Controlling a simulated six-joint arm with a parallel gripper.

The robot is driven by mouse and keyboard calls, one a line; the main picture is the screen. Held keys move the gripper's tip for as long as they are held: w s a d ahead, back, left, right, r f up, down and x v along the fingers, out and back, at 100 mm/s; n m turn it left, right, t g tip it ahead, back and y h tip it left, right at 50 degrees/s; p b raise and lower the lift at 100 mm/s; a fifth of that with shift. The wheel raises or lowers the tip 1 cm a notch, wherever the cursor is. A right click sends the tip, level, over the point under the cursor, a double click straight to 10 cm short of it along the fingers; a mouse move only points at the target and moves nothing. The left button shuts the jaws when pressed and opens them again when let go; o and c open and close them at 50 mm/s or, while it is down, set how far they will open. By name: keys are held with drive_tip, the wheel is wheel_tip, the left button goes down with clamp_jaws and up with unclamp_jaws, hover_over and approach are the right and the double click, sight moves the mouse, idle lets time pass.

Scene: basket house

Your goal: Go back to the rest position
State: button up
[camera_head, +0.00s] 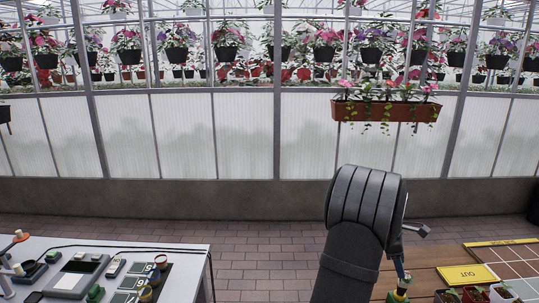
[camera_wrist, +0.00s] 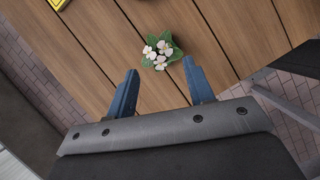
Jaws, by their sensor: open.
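My gripper (camera_wrist: 158,90) is open, its two blue fingers apart with nothing between them in the wrist view. It is above a wooden table (camera_wrist: 95,50). A small plant with white flowers and green leaves (camera_wrist: 160,50) is just beyond the fingertips and apart from them. In the head view my dark arm rises at the centre right and bends down toward the wooden table (camera_head: 418,280).
A white table (camera_head: 190,258) with devices stands at left. A planter box (camera_head: 385,111) hangs at the back. Brick floor lies between the tables.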

sight(407, 281)
drive_tip(key=x, duration=0.8)
drive_tip(key=shift+s+d+f, duration=0.1)
drive_tip(key=shift+d+f, duration=0.05)
drive_tip(key=shift+f, duration=0.2)
wheel_tip(407, 281, up, 5)
drive_tip(key=shift+s+d+f, duration=0.1)
drive_tip(key=shift+s+f, duration=0.05)
drive_tip(key=s+d+r, duration=0.4)
drive_tip(key=s+r, duration=0.3)
drive_tip(key=s, duration=0.4)
drive_tip(key=s+a+f+n+t, duration=0.1)
drive_tip(key=a+f+n, duration=0.1)
drive_tip(key=a+f, duration=0.3)
drive_tip(key=s+a+f+n, duration=0.2)
drive_tip(key=a, duration=0.5)
drive_tip(key=f, duration=1)
drive_tip(key=shift+w+a+f, duration=0.1)
drive_tip(key=shift+w+f, duration=0.1)
drive_tip(key=shift+w, duration=0.1)
drive_tip(key=shift+r+h, duration=0.1)
drive_tip(key=shift+h, duration=0.2)
